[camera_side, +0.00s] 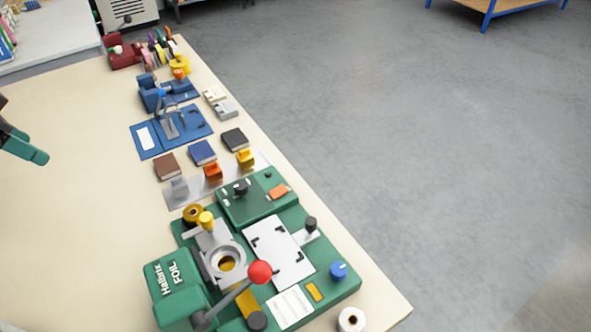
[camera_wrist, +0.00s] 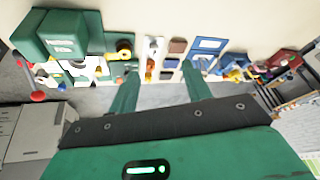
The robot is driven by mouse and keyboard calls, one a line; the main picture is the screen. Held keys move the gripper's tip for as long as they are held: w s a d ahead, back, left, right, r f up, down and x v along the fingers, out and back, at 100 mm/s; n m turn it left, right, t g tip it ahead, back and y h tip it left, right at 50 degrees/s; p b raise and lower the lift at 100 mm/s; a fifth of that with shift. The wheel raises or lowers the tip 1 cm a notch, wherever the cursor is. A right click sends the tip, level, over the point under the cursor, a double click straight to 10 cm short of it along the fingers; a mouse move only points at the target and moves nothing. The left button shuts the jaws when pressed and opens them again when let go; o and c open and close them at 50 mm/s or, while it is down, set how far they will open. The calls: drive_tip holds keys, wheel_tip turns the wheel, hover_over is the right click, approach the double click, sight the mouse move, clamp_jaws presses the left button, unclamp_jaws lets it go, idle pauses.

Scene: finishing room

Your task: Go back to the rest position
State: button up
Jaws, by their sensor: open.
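My gripper (camera_side: 24,146) shows at the left edge of the side view, above the cream table (camera_side: 70,215) and well to the left of the machines. Only its green fingers and a dark part show there; the rest is out of frame. In the wrist view its two green fingers (camera_wrist: 160,92) stand apart with nothing between them. The fingers point toward the table with the row of tools beyond them. My gripper touches nothing that I can see.
A green foil press (camera_side: 175,275) with a red-knobbed lever fills the table's near end. Small books (camera_side: 202,152), a blue jig (camera_side: 145,140), a blue machine (camera_side: 152,95) and a red tool (camera_side: 120,52) line the right side. The table's left part is clear.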

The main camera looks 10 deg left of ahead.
drive_tip(key=s+a+f+n, duration=0.3)
drive_tip(key=s+a+n, duration=0.1)
drive_tip(key=s, duration=0.1)
drive_tip(key=shift+a+t+y, duration=0.15)
drive_tip(key=shift+t+y, duration=0.25)
drive_tip(key=shift+s, duration=0.1)
idle(0.6)
